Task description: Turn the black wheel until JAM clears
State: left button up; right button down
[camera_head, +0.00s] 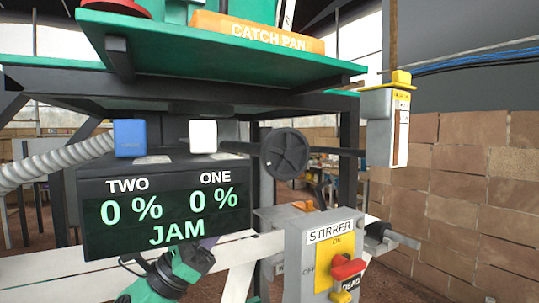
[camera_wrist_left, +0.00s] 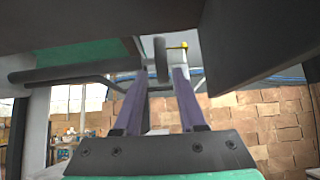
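The black wheel (camera_head: 284,153) faces me on a dark shaft right of the display, under the green shelf. The display (camera_head: 165,208) reads TWO 0 %, ONE 0 % and JAM in green letters. My right gripper is not in view.
A STIRRER switch box (camera_head: 322,255) with a red knob stands at the lower right. Blue (camera_head: 130,138) and white (camera_head: 203,136) blocks sit above the display. The green CATCH PAN shelf (camera_head: 220,62) overhangs the wheel. A grey box (camera_head: 384,128) with a yellow top hangs right of it.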

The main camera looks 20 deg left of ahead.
pick_arm(q)
jog(key=p, duration=0.2)
send_near(277, 149)
jog(key=shift+w+d+r, duration=0.1)
jog(key=shift+w+r, duration=0.25)
jog(key=shift+r, duration=0.2)
jog(key=shift+w+d+r, duration=0.1)
jog(key=shift+w+r, duration=0.2)
jog(key=shift+r, duration=0.25)
jog(key=p+x, duration=0.1)
jog(key=x, duration=0.1)
jog(key=p+x, duration=0.1)
jog(key=x, duration=0.2)
jog(key=p+x, duration=0.1)
jog(key=x, duration=0.2)
jog(key=shift+w+f, duration=0.3)
jog(key=shift+w, duration=0.2)
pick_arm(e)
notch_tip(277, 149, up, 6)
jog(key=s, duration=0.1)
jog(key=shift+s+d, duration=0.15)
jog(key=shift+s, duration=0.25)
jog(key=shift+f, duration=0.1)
pick_arm(q)
jog(key=shift+f, duration=0.1)
grip_shut()
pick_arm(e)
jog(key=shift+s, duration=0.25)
